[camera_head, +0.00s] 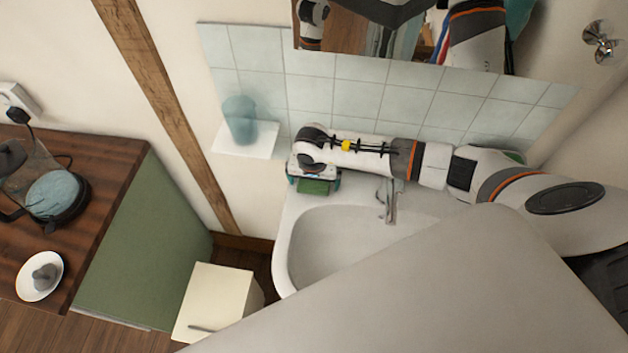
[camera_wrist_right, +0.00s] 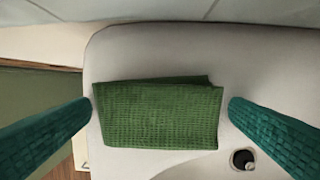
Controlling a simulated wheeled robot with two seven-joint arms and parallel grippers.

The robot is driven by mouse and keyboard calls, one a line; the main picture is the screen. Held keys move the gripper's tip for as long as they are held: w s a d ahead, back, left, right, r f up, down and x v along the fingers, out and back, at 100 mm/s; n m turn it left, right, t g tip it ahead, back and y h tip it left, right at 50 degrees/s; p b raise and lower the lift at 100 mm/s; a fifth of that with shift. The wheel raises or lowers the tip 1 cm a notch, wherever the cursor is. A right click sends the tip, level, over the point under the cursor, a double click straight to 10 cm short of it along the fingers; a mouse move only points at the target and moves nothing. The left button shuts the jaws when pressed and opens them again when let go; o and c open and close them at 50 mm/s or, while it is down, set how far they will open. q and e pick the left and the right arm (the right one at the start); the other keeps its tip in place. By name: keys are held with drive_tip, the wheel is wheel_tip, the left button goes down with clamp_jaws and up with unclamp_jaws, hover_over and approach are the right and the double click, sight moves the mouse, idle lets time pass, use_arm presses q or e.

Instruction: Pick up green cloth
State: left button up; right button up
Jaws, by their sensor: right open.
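The green cloth (camera_wrist_right: 158,115) is folded into a rough rectangle and lies flat on the pale rim of the sink, as the right wrist view shows. In the head view a part of the cloth (camera_head: 314,187) shows just below my right gripper (camera_head: 314,178). The right gripper is open. Its two teal fingers (camera_wrist_right: 160,108) stand on either side of the cloth in the wrist view, with the cloth between them. I cannot tell whether a finger touches it. The left gripper is not in view.
The white sink (camera_head: 330,247) has a metal tap (camera_head: 388,207) right of the cloth. A tiled wall (camera_head: 350,95) and a mirror (camera_head: 400,30) stand close behind. A white shelf (camera_head: 246,146) holds a blue cup (camera_head: 239,119).

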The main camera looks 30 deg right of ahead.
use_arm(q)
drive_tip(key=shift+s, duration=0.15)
use_arm(e)
drive_tip(key=shift+c, duration=0.6)
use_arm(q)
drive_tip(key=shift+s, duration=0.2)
use_arm(e)
drive_tip(key=c, duration=0.9)
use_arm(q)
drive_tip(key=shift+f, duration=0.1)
use_arm(e)
drive_tip(key=shift+r, duration=0.1)
wheel_tip(320, 180, up, 9)
drive_tip(key=b, duration=0.3)
drive_tip(key=shift+r, duration=0.1)
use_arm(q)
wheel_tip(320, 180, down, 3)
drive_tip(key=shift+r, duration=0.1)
use_arm(e)
drive_tip(key=shift+r, duration=0.35)
